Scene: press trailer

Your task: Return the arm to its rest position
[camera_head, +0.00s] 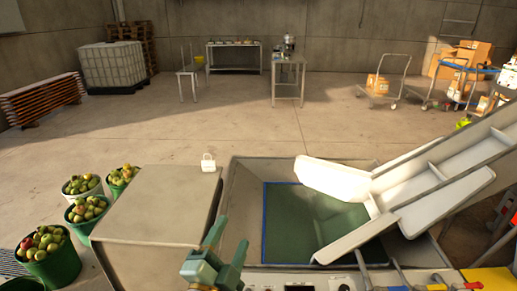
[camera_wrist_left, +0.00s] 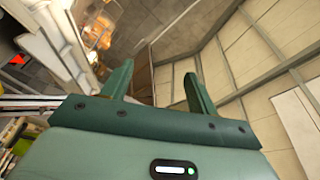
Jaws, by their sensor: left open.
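My left gripper (camera_head: 226,240) shows at the bottom middle of the head view, green, with its two fingers apart. It is in front of a large metal box and at the near left edge of a machine hopper. In the left wrist view its fingers (camera_wrist_left: 155,85) are spread with nothing between them. Through them I see wall and floor, blurred in part. My right gripper is in neither view.
A metal box (camera_head: 160,205) with a small white item (camera_head: 208,162) on top stands left of the hopper (camera_head: 240,200). A white chute (camera_head: 430,190) rises to the right. Buckets of apples (camera_head: 50,255) stand at left. The floor behind is open.

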